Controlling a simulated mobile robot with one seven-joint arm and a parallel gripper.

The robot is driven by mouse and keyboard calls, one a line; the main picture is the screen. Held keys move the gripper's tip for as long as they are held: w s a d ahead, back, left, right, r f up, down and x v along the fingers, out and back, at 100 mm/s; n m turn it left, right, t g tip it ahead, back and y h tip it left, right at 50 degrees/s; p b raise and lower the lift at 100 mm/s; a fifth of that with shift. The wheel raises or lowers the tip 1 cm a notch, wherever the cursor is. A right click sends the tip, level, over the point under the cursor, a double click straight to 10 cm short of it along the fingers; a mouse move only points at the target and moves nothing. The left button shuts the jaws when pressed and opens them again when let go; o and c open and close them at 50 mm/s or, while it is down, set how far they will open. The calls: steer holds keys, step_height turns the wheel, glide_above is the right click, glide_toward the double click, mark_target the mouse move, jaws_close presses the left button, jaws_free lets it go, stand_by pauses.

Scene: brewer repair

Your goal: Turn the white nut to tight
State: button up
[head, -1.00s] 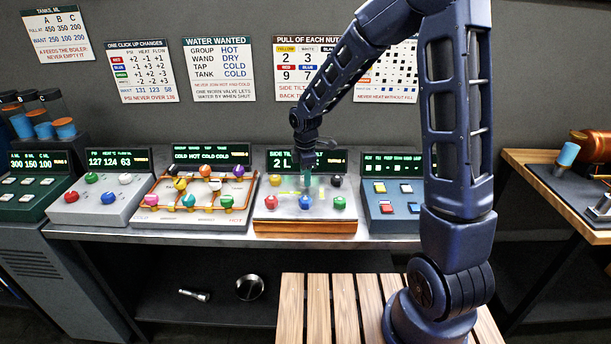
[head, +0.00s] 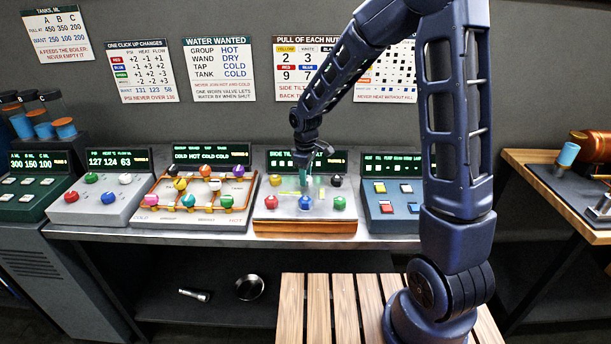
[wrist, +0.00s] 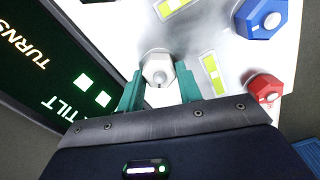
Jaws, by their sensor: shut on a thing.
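The white nut (wrist: 158,71) is pale and faceted, on the light panel of the nut unit in the wrist view. The two teal fingers of my gripper (wrist: 159,86) stand on either side of it and are shut on it. In the head view my gripper (head: 306,184) reaches down to the back middle of the same unit (head: 266,219); the white nut cannot be made out clearly there. The unit's display (head: 306,160) shows a side tilt readout with small lit squares and a turns label.
Close by on the panel are a blue nut (wrist: 262,18), a red nut (wrist: 265,88), a yellow nut (head: 275,180), a black nut (head: 337,180) and a green nut (head: 339,202). A yellow-green level strip (wrist: 213,75) lies beside my right finger.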

steer(key=m, duration=0.5)
steer(key=shift+m, duration=0.3)
steer(key=m, duration=0.5)
steer(key=shift+m, duration=0.3)
steer(key=shift+d, duration=0.1)
steer(key=o, duration=1)
step_height(320, 180, up, 11)
steer(key=shift+f, duration=0.1)
